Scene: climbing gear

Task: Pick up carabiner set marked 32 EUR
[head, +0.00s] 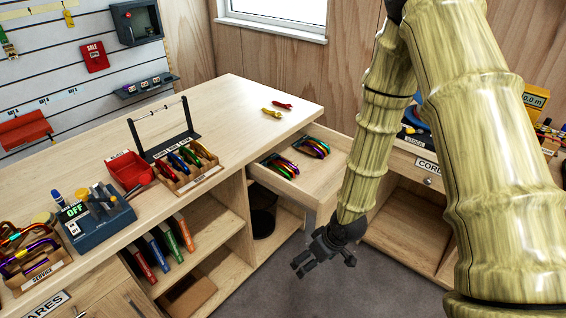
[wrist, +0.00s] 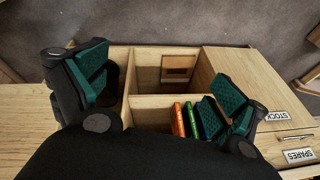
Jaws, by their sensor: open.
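In the head view, two sets of coloured carabiners lie in the open drawer: a nearer set (head: 281,166) and a farther set (head: 313,148). No 32 EUR mark is legible on either. The open drawer (head: 300,187) sticks out below the counter. My gripper (head: 324,262) is open and empty, hanging over the floor in front of the drawer and below its level. In the wrist view my gripper (wrist: 158,95) shows its two green pads wide apart with nothing between them. The carabiner sets are not visible there.
The counter (head: 235,110) bears a rack of coloured gear (head: 186,165), a red bin (head: 129,172), a blue device reading OFF (head: 97,217) and loose red and yellow pieces near its corner. Shelves with coloured books (head: 165,249) lie below. The floor (head: 335,285) is clear.

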